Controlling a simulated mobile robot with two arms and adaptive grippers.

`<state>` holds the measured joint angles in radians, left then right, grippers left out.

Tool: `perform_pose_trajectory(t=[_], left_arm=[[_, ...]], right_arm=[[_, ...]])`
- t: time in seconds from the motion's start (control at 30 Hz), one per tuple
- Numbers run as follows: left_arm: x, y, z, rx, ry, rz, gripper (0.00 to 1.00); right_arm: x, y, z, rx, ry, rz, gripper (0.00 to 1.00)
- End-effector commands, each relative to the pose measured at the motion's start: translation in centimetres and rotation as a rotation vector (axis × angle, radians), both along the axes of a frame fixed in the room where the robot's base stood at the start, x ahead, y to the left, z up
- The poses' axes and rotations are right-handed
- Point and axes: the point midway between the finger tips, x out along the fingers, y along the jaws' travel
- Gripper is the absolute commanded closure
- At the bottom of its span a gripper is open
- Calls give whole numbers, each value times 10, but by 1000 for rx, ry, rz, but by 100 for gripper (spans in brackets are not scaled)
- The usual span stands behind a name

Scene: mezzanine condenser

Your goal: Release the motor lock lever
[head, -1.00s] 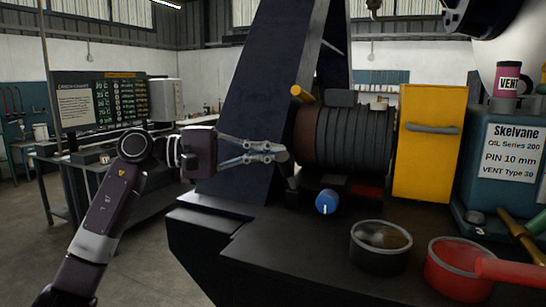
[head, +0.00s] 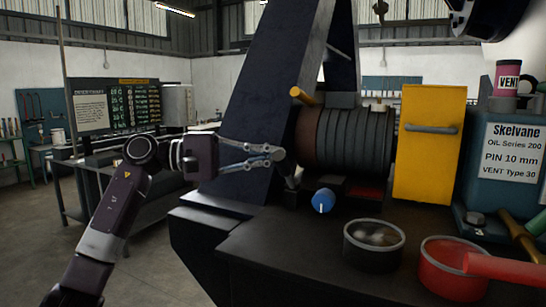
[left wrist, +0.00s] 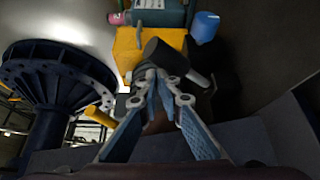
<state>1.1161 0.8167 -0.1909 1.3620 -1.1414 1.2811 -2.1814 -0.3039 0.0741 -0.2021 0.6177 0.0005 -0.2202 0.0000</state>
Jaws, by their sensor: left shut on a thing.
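The motor lock lever (head: 289,171) stands at the left end of the ribbed motor (head: 347,139), with a dark grey knob (head: 278,154) at its top. In the left wrist view the knob (left wrist: 165,56) shows as a dark cylinder just beyond the fingertips. My left gripper (head: 268,157) reaches in from the left, and its two fingers are shut on the lever at the knob. The fingers (left wrist: 160,84) meet there in the left wrist view too. They hide part of the lever, and its lower end is hard to make out. My right gripper is not in view.
A blue knob (head: 323,200), a dark bowl (head: 374,261) and a red pan (head: 440,281) are on the bench right of the lever. A yellow panel (head: 428,110) stands right of the motor. A dark slanted post (head: 262,95) rises behind my gripper.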

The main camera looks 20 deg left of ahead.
Motion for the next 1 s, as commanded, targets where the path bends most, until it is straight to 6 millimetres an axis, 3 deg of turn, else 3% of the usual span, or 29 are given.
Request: perform_pose_trajectory(t=[0.03, 0.17, 0.6, 1.0], left_arm=[[-4, -1, -10, 18, 16, -15, 100], [-10, 14, -10, 17, 17, -12, 100], [-47, 91, -1, 3, 7, -1, 100], [-54, 104, 1, 2, 3, -2, 100]], right_arm=[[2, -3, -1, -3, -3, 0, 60], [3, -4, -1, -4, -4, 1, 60], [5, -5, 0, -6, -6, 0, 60], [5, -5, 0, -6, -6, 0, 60]])
